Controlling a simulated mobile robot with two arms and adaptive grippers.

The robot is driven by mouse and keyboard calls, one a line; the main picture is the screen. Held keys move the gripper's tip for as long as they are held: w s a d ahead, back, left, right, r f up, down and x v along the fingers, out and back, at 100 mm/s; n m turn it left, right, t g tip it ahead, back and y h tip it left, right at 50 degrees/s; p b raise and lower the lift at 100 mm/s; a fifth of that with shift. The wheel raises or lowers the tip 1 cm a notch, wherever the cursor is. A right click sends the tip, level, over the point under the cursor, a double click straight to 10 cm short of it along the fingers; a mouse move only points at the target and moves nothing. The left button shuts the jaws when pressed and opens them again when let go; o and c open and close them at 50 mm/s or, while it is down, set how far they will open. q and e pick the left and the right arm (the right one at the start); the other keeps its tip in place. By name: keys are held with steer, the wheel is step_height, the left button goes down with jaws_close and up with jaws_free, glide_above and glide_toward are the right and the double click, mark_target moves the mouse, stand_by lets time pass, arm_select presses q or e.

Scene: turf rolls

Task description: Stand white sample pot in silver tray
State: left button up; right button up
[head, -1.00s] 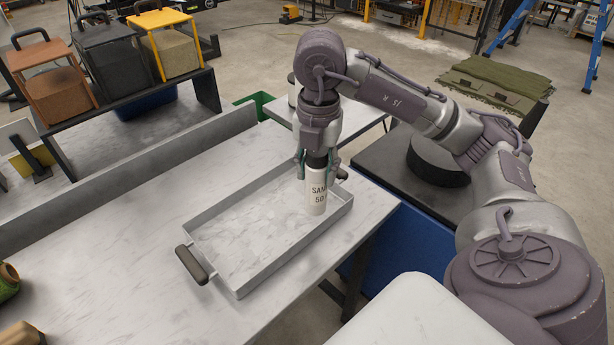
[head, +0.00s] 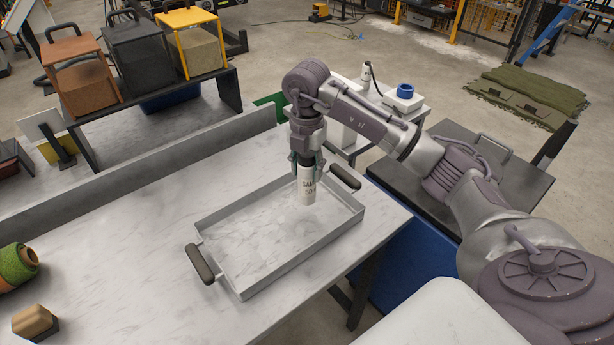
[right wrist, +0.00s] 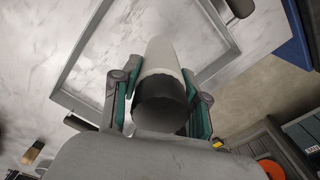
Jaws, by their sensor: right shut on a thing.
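The white sample pot (head: 306,186), with dark lettering and a black cap, is upright in my right gripper (head: 306,162). That gripper is shut on the pot's upper end and points down. The silver tray (head: 297,268) is a shallow rectangle with dark handles at two ends, lying on the pale bench. The pot is over the tray's inside, towards the far right part. I cannot tell whether its base touches the tray floor. In the right wrist view the pot (right wrist: 162,58) sits between green-padded fingers (right wrist: 160,100), with the tray (right wrist: 84,50) beyond. My left gripper is out of view.
A green roll (head: 18,265) and a small tan-topped block (head: 35,322) lie on the bench's left. A raised edge (head: 150,170) runs along the bench's far side. A dark rack (head: 150,112) holds several framed blocks behind it. Bare bench lies left of the tray.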

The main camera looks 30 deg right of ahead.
mark_target(307, 181)
step_height(307, 181, down, 3)
steer(key=shift+f+p, duration=0.2)
steer(key=shift+p, duration=0.35)
steer(key=shift+f, duration=0.2)
steer(key=shift+f, duration=0.2)
steer(key=o, duration=1.2)
